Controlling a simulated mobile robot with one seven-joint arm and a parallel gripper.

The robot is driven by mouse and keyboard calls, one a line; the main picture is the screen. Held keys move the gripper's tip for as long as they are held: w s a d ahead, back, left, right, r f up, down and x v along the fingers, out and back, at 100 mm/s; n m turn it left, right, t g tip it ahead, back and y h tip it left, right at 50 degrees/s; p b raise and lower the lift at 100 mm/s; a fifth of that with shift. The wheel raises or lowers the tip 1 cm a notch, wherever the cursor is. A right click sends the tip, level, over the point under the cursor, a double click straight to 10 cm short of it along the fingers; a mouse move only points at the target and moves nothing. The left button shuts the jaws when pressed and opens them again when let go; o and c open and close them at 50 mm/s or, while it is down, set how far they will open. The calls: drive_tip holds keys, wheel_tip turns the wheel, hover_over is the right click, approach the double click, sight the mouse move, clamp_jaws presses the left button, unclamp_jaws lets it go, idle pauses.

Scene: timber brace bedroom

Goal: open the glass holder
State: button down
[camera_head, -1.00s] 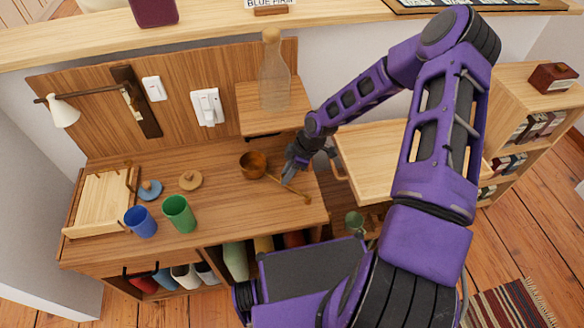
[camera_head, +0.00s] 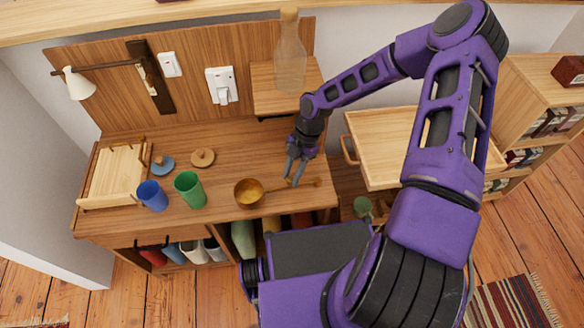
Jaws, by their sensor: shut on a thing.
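No part is clearly marked as the glass holder. A pale wooden unit (camera_head: 385,140) right of the desk has a wooden handle (camera_head: 349,151) on its left side, and a green stemmed glass (camera_head: 363,205) shows below it, partly hidden by my arm. My gripper (camera_head: 293,176) is left of that handle, apart from it, pointing down over the desk. It is shut on the handle of a brass ladle (camera_head: 249,193), whose bowl lies to the left near the desk's front edge. The exact contact is small in view.
A blue cup (camera_head: 152,196) and a green cup (camera_head: 189,190) stand left on the desk (camera_head: 225,150), near two round lids and a wooden rack (camera_head: 115,175). A glass bottle (camera_head: 290,62) stands on a small shelf above my gripper. Clear desk lies behind the ladle.

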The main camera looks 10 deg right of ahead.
drive_tip(key=shift+s+n+g, duration=0.4)
drive_tip(key=shift+s+n, duration=0.4)
drive_tip(key=shift+n, duration=0.3)
drive_tip(key=shift+d, duration=0.1)
drive_tip(key=c, duration=0.6)
unclamp_jaws()
drive_tip(key=shift+h, duration=0.3)
